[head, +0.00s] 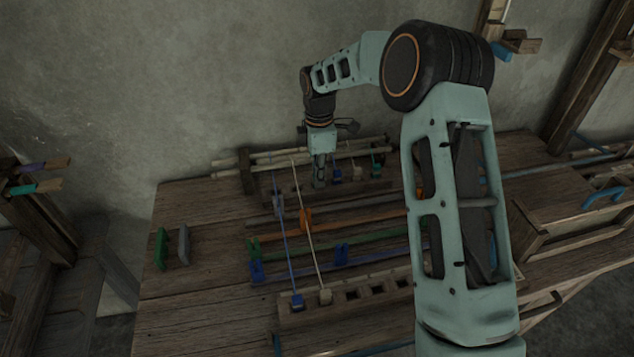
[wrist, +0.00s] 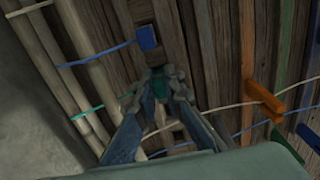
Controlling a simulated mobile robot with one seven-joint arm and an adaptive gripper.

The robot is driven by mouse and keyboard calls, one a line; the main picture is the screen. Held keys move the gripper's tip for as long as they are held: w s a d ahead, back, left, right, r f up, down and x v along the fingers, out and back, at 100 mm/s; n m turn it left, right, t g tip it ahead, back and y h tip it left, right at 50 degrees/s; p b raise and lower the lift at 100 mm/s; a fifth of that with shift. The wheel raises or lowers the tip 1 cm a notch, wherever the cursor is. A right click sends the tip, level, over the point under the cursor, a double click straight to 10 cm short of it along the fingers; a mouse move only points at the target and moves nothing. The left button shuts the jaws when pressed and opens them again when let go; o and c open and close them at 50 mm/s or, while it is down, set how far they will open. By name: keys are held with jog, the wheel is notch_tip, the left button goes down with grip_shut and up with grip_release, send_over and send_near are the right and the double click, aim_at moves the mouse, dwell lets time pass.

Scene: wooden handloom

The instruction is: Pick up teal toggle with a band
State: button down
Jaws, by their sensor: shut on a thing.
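In the wrist view, a small teal toggle (wrist: 160,88) sits between the fingertips of my gripper (wrist: 158,84), which is shut on it. A thin teal band (wrist: 92,110) runs from the toggle side toward the pale poles on the left. In the head view, my gripper (head: 319,183) points down at the back of the loom, just in front of the poles. The toggle is hidden there by the fingers. Whether it is clear of the wooden rail beneath cannot be told.
A blue toggle (wrist: 148,38) with a blue band is close beside my gripper. A white toggle (head: 357,173) stands farther right in the head view. Blue (head: 285,247) and white (head: 309,244) cords stretch forward on the left, with an orange peg (head: 305,220) near the white one.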

jog(key=shift+r, duration=0.15)
jog(key=shift+r, duration=0.25)
notch_tip(320, 180, up, 2)
jog(key=shift+r, duration=0.1)
jog(key=s+d+r, duration=0.7)
jog(key=s+r, duration=0.3)
jog(key=s, duration=0.2)
jog(key=shift+d, duration=0.1)
jog(key=shift+s, duration=0.1)
dwell(0.9)
